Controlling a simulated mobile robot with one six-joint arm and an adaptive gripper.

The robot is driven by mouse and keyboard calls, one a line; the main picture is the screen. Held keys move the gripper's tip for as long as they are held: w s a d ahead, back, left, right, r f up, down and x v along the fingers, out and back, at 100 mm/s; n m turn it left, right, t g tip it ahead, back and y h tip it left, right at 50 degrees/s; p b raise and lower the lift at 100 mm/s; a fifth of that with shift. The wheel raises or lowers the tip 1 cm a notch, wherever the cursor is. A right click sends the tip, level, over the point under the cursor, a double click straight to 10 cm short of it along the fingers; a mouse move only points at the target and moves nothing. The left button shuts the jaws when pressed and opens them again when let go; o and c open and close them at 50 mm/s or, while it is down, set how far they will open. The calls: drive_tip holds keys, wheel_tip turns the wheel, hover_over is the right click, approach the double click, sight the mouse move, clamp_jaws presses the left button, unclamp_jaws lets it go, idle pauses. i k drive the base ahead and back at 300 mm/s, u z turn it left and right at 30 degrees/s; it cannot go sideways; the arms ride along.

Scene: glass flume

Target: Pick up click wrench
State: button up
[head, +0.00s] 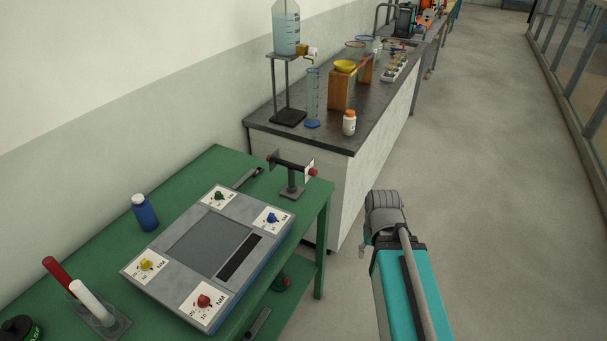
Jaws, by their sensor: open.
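I cannot tell for certain which thing is the click wrench. A slim dark grey metal tool (248,177) lies on the far part of the green workbench (180,181), behind a grey tester panel. It looks the most like a wrench, but it is small in view. Beside it, to the right, a small stand (291,186) carries a dark horizontal bar with red ends and a white plate. My arm shows at the lower right, over the floor and apart from the bench. I cannot make out my gripper.
The tester panel (213,247) with coloured knobs fills the bench middle. A blue bottle (145,213) and a holder with red and white handles (93,303) stand left. A dark-topped lab bench (300,138) with glassware is behind. The floor on the right is clear.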

sight(274, 159)
drive_tip(key=z, duration=0.35)
drive_tip(key=k, duration=0.85)
drive_tip(key=u, duration=0.7)
drive_tip(key=i, duration=1)
drive_tip(key=z, duration=0.05)
